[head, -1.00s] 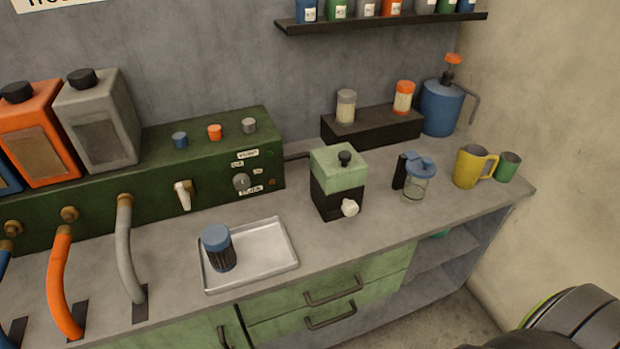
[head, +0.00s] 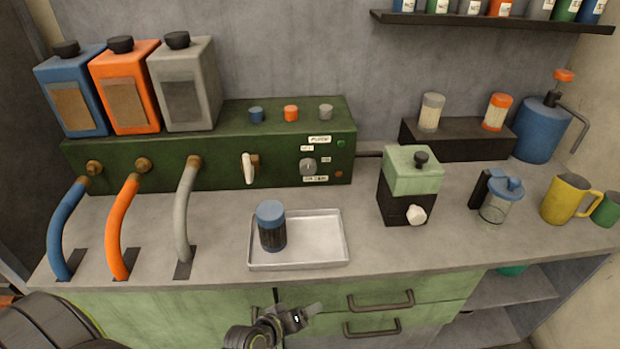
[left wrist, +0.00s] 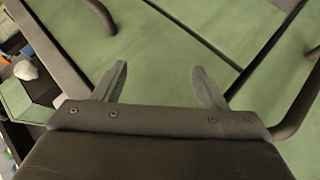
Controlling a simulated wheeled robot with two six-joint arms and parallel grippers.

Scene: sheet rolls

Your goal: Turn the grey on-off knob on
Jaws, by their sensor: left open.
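The grey on-off knob (head: 308,166) is a round dial on the front of the dark green box (head: 120,165), near its right end. Small white labels surround it, too small to read surely. A white lever tap (head: 248,168) sticks out left of it. My left gripper (head: 312,311) is low at the front of the cabinet, below the counter edge and well below the knob, touching nothing visible. In the left wrist view its two fingers (left wrist: 163,85) are apart and empty, facing green cabinet fronts. The knob is not seen there. My right gripper is out of view.
A metal tray (head: 320,240) with a blue-lidded jar (head: 271,228) stands in front of the box. A green-and-black grinder (head: 410,185) is to the right. Curved hoses (head: 184,215) rise at left. Drawer handles (head: 380,301) jut from the cabinet.

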